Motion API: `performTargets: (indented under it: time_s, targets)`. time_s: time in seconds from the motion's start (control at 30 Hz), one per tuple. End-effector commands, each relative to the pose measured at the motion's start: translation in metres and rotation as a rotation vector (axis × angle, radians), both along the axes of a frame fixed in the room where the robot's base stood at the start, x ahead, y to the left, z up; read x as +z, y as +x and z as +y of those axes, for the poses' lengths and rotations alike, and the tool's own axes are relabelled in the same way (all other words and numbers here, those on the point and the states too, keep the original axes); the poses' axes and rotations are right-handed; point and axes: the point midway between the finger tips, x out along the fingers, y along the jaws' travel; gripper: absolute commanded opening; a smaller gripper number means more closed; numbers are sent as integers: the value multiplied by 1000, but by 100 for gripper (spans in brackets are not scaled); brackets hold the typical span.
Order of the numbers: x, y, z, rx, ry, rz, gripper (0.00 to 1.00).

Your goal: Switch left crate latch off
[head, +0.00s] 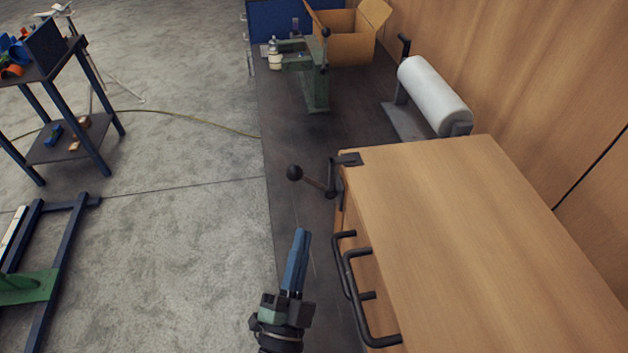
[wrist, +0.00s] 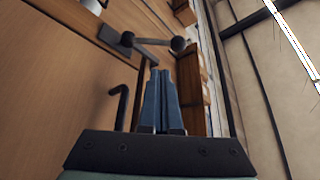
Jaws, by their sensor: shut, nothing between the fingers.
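The wooden crate (head: 470,225) stands on a dark bench at the right of the head view. Its latch (head: 328,188) is at the crate's far left corner, a dark lever sticking out to the left and ending in a black ball knob (head: 294,172). The wrist view also shows the latch bracket (wrist: 116,40) and ball knob (wrist: 178,44), just beyond the fingertips. My gripper (head: 301,234) has blue fingers, shut and empty, left of the crate and nearer than the latch. The fingers also show in the wrist view (wrist: 161,78), apart from the lever.
Dark bar handles (head: 352,270) stick out from the crate's left side, close to my gripper. Beyond the crate are a white roll (head: 434,92), a green stand (head: 314,85) and an open cardboard box (head: 345,38). Open floor (head: 185,245) lies left of the bench.

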Motion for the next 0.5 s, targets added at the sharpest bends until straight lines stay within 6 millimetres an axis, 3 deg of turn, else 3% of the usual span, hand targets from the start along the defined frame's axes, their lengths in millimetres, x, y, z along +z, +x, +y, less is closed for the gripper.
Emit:
performTargets:
  time_s: [0.23,0.5]
  targets:
    - [8,12,-2,-1,-2,-4,0]
    - [27,56,-11,-2,-2,-4,0]
